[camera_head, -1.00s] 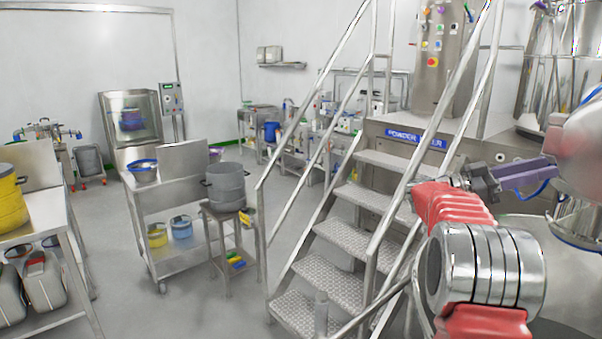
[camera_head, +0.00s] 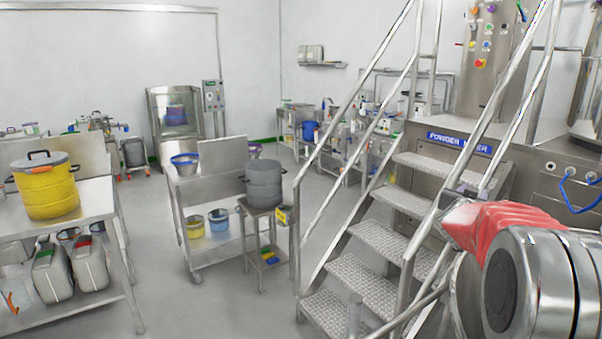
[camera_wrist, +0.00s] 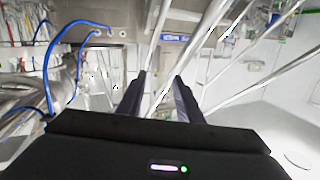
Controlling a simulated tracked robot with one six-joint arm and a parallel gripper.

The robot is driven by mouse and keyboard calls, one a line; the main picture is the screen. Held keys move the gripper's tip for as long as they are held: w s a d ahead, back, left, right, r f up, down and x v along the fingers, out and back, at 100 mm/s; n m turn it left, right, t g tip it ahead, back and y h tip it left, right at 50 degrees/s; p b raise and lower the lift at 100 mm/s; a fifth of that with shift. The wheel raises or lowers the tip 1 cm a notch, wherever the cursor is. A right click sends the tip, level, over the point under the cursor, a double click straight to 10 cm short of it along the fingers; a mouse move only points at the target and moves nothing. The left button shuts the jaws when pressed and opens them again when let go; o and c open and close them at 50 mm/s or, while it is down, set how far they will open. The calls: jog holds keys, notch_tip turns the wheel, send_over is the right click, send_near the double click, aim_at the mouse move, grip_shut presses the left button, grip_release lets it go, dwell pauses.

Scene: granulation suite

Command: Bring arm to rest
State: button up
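My gripper (camera_wrist: 160,78) shows in the wrist view with two dark fingers apart and nothing between them. In the head view my arm, red and silver, is folded at the lower right, in front of the metal stairs (camera_head: 385,255). The gripper is mostly hidden there behind the red link. In the wrist view the fingers point toward the stair rails and the blue sign (camera_wrist: 175,38). Whether they are close to any rail is hard to tell.
The stair handrail (camera_head: 440,190) runs close beside my arm. A blue hose (camera_head: 578,205) hangs at the right. A yellow drum (camera_head: 48,192) stands on a steel table at the left. A grey pot (camera_head: 263,183) stands on a small stand.

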jog(key=s+a+f+n+g+y, duration=0.1)
jog(key=s+a+f+n+y, duration=0.2)
jog(key=a, duration=0.4)
jog(key=s+a+f+g+y, duration=0.1)
jog(key=s+a+f+y, duration=0.25)
jog(key=a, duration=0.45)
jog(key=s+a+f+n+g+y, duration=0.1)
jog(key=s+a+f+n+y, duration=0.2)
jog(key=a, duration=0.4)
jog(key=s+a+f+n+g, duration=0.1)
jog(key=s+a, duration=0.4)
jog(key=s, duration=0.5)
jog(key=s+a+f+n+g+y, duration=0.1)
jog(key=s+a, duration=0.3)
jog(key=s, duration=0.7)
jog(key=s+a+f+n+g, duration=0.1)
jog(key=s+a, duration=0.4)
jog(key=s, duration=0.6)
jog(key=shift+s+a+f+g, duration=0.15)
jog(key=shift+a+f+g, duration=0.2)
jog(key=shift+g, duration=0.35)
jog(key=shift+y, duration=0.25)
